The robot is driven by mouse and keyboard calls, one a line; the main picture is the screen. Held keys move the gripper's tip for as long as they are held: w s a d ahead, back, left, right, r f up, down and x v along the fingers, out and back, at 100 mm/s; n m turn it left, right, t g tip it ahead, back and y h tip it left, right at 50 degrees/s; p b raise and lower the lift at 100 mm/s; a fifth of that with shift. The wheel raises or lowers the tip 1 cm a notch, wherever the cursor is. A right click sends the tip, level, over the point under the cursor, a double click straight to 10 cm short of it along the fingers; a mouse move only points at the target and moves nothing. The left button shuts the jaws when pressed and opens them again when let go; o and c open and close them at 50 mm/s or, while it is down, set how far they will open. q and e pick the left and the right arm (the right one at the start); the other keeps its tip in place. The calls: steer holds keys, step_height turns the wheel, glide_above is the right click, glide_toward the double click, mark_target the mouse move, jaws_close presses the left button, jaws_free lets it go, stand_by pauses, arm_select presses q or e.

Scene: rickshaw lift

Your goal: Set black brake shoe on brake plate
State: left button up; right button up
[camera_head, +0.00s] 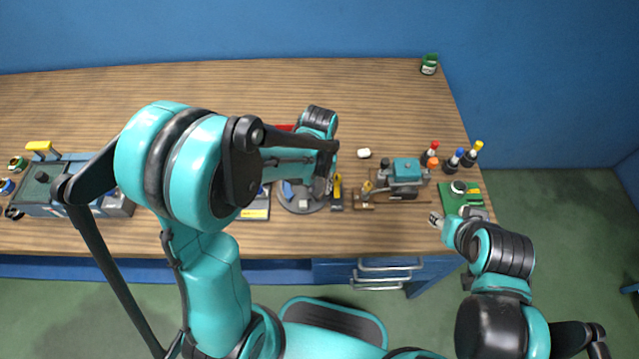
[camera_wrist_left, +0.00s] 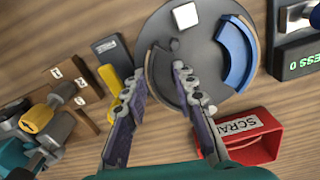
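The brake plate (camera_wrist_left: 208,75) is a dark grey disc, seen in the wrist view and partly hidden by my arm in the head view (camera_head: 287,206). A blue curved shoe (camera_wrist_left: 235,52) lies along its right side and a pale square block (camera_wrist_left: 185,16) stands near its rim. The black brake shoe (camera_wrist_left: 160,78) appears as a dark curved piece at the plate's left edge, hard to separate from the plate. My left gripper (camera_wrist_left: 159,70) has its fingers apart on either side of it, with a gap at the left finger. My right gripper (camera_head: 436,220) is at the table's front right, apart from the plate.
A red scrap bin (camera_wrist_left: 265,137) stands beside the plate. A yellow-handled tool (camera_head: 338,190) and a numbered wooden rack (camera_wrist_left: 65,80) are close by. A green-topped device (camera_head: 405,172), several bottles (camera_head: 455,158) and a green board (camera_head: 452,204) are farther right. The back of the table is mostly free.

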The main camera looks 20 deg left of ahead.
arm_select(q)
steer(key=o, duration=0.4)
steer(key=shift+o, duration=0.9)
steer(key=shift+r, duration=0.1)
steer(key=shift+r+p, duration=0.6)
steer(key=shift+r, duration=0.05)
steer(key=shift+c, duration=0.2)
steer(key=shift+o, duration=0.8)
steer(key=shift+d+r+p, duration=0.1)
steer(key=shift+r+p, duration=0.5)
steer(key=shift+r, duration=0.2)
steer(key=shift+r+p, duration=1.5)
steer(key=shift+r, duration=0.5)
